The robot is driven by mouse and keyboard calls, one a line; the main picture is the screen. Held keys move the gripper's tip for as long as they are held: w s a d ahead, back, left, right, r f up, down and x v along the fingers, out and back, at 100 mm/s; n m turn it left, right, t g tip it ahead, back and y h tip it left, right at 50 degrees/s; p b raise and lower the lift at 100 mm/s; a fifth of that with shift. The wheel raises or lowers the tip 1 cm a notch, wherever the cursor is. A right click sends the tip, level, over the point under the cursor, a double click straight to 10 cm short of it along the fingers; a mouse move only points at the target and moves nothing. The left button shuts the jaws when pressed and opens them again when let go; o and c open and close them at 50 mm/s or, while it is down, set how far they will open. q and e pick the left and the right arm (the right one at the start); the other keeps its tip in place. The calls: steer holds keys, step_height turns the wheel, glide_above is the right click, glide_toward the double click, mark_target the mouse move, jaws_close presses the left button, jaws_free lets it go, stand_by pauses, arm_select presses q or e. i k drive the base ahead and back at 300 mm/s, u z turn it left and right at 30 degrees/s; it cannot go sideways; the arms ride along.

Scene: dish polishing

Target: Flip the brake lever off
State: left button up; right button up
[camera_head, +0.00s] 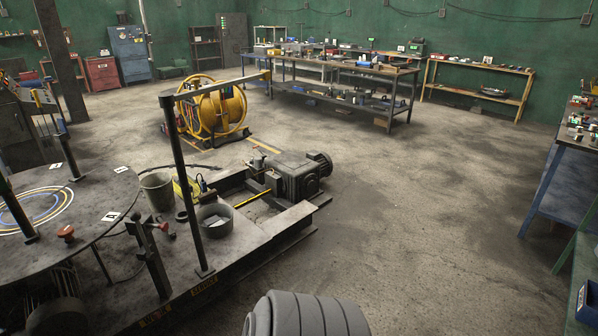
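A large round dark turntable (88,200) with coloured rings stands at the left on a low metal machine base (240,240). A short dark upright lever-like post (152,262) rises from the base beside the turntable's right edge. A small arm with a reddish end (163,228) sits near its top. A red knob (66,232) stands at the turntable's near edge. I cannot tell for sure which of these is the brake lever, or its setting. Neither of my grippers shows in this view.
A tall dark post (183,185) with a yellowish crossarm rises from the base. A bucket (157,191), a round pan (215,220) and a motor (298,176) sit around it. A yellow reel (215,108) and workbenches stand behind. The floor at centre right is clear.

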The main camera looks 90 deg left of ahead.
mark_target(136, 216)
steer(key=u, duration=4.2)
steer(key=k, duration=0.25)
steer(key=z, duration=1)
steer(key=i, duration=0.8)
steer(key=z, duration=1)
steer(key=i, duration=1.1)
steer(key=u, duration=0.35)
steer(key=i, duration=0.85)
steer(key=u, duration=0.8)
